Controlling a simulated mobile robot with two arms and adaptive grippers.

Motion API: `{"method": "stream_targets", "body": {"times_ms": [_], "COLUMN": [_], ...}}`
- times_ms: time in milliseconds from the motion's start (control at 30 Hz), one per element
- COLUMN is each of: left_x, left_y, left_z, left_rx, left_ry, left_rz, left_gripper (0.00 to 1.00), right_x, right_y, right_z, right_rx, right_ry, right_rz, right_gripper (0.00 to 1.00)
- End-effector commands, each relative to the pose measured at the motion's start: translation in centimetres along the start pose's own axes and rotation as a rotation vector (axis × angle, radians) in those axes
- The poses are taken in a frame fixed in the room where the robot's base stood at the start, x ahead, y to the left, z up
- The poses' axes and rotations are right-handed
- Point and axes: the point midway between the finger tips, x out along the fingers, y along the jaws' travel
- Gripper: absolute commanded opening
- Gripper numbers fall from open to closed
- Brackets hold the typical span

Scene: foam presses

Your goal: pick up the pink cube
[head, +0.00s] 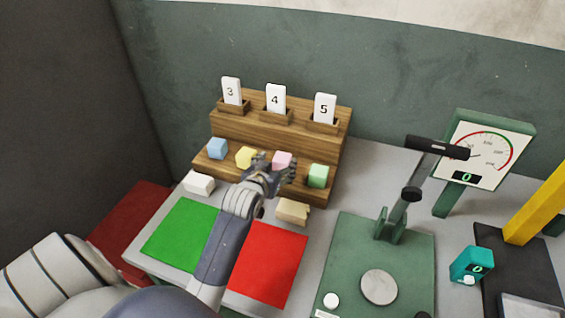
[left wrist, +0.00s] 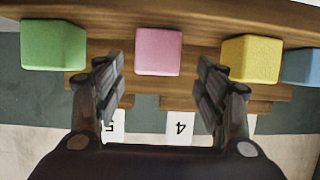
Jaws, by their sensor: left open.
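The pink cube (head: 282,160) sits on the lower step of the wooden stand, between the yellow cube (head: 245,157) and the green cube (head: 318,175). In the left wrist view the pink cube (left wrist: 158,50) lies centred between and beyond my fingertips. My left gripper (head: 274,170) is in front of the stand, close to the pink cube and partly covering it. In the left wrist view my left gripper (left wrist: 160,80) is open, with nothing between its fingers. My right gripper is not in view.
The wooden stand (head: 222,133) holds cards 3, 4 and 5 above a blue cube (head: 217,148) and the others. A white block (head: 199,183) and a beige block (head: 292,211) lie before it. Green (head: 180,235) and red mats (head: 270,265) lie nearer; a green press (head: 350,250) stands right.

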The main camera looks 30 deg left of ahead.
Motion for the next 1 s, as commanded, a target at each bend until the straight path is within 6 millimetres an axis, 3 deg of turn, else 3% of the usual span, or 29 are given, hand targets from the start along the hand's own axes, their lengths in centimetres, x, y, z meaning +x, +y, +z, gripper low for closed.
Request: {"method": "stream_targets", "body": {"times_ms": [300, 500, 767, 800, 967, 1000], "left_x": [3.2, 4.9, 5.1, 5.1, 5.1, 5.1], "left_y": [0.4, 0.4, 0.4, 0.4, 0.4, 0.4], "left_z": [0.0, 0.1, 0.2, 0.2, 0.2, 0.2], "left_rx": [0.001, 0.001, 0.001, 0.001, 0.001, 0.001], "left_ry": [0.0, 0.0, 0.0, 0.0, 0.0, 0.0], "left_rz": [0.0, 0.0, 0.0, 0.0, 0.0, 0.0], "left_gripper": [0.65, 0.65, 0.65, 0.63, 0.26, 0.25], "right_x": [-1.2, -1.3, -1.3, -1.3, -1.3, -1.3], "right_y": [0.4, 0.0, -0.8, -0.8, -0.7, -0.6], "right_z": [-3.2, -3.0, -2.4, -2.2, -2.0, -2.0], "right_rx": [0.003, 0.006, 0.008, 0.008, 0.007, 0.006], "right_ry": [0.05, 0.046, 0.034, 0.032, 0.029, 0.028], "right_rz": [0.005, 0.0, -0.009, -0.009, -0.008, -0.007], "right_gripper": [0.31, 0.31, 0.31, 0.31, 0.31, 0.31]}}
